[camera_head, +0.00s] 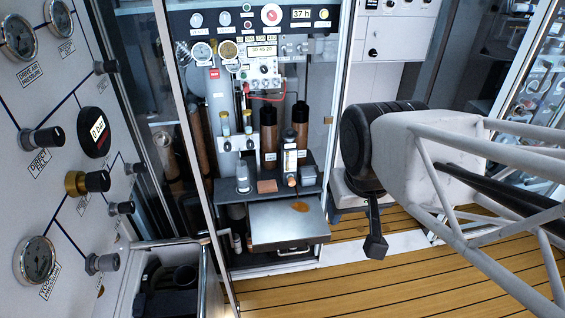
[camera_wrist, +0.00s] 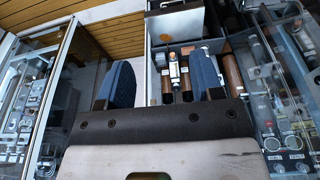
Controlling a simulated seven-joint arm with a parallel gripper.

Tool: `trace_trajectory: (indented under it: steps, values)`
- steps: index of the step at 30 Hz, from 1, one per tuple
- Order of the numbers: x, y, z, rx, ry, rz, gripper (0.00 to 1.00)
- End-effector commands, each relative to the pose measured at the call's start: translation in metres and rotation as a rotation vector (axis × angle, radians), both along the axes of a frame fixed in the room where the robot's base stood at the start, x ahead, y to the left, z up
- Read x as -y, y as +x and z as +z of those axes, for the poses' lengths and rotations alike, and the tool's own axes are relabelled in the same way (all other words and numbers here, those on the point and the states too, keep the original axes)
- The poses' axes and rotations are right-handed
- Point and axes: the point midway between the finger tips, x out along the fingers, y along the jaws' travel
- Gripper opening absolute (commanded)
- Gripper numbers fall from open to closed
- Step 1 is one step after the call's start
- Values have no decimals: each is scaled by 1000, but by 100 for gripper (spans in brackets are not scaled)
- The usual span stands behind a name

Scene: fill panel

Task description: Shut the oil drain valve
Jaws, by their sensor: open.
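No label that I can read marks the oil drain valve. In the open cabinet, two small fittings with amber parts sit on a white block (camera_head: 238,143). Below them stands a white and orange container (camera_head: 289,160), also in the wrist view (camera_wrist: 174,67). A grey metal tray (camera_head: 275,230) with a brown oil-like patch lies at the bottom. My gripper (camera_head: 375,245) hangs right of the cabinet, apart from it. In the wrist view my gripper (camera_wrist: 163,82) is open and empty, its blue fingers spread wide, with the container seen in the gap beyond.
A panel with gauges and black knobs (camera_head: 42,138) stands at the left. Brown cylinders (camera_head: 268,133) stand in the cabinet, beside its glass door (camera_head: 165,130). A grey bin (camera_head: 205,285) stands at the lower left. The wooden floor (camera_head: 390,285) is clear.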

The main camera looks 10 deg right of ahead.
Motion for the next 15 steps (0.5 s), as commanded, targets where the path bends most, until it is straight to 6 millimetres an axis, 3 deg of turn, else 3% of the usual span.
trace_trajectory:
  steps: [8, 15]
  values:
    - [-5, 25, -1, -2, 31, 19, 60]
    - [-13, 75, -5, 5, 90, 51, 60]
